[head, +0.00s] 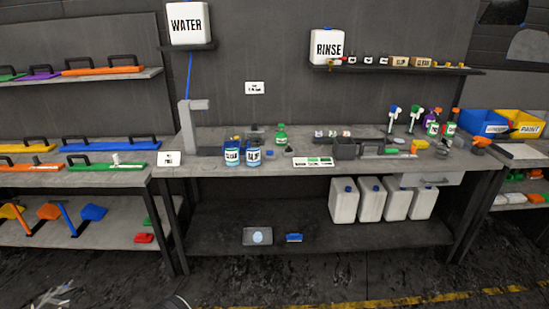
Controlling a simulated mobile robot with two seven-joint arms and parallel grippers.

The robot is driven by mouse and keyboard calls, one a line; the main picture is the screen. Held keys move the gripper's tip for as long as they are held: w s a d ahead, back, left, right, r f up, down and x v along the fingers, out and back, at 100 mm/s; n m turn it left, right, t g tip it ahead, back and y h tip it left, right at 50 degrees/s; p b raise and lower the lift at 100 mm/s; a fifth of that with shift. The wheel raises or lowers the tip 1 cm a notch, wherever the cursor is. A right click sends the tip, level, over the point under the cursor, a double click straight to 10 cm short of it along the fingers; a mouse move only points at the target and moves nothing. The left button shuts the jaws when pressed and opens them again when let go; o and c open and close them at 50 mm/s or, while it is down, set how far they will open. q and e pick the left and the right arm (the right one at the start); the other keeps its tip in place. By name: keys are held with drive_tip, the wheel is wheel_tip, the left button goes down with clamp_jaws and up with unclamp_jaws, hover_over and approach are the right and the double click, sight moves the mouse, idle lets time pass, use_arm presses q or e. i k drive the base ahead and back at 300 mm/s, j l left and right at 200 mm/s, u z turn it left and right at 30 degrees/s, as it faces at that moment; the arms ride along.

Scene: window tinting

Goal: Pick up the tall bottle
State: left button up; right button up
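Several bottles stand on the workbench (215,170), and I cannot tell which one is meant as the tall bottle. A green bottle with a white label (281,137) stands upright near the middle. Two blue-and-white labelled containers (243,157) stand in front of it to the left. Neither of my grippers is recognisable in view, and no bottle is seen held.
A grey holder (345,148) and small tools sit right of centre. Blue (484,123) and yellow (519,123) bins are at the right. WATER (188,22) and RINSE (327,46) tanks stand on wall shelves. White jugs (371,200) fill part of the lower shelf. The floor in front looks mostly open.

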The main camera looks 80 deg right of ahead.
sight(252, 141)
drive_tip(key=z, duration=2.45)
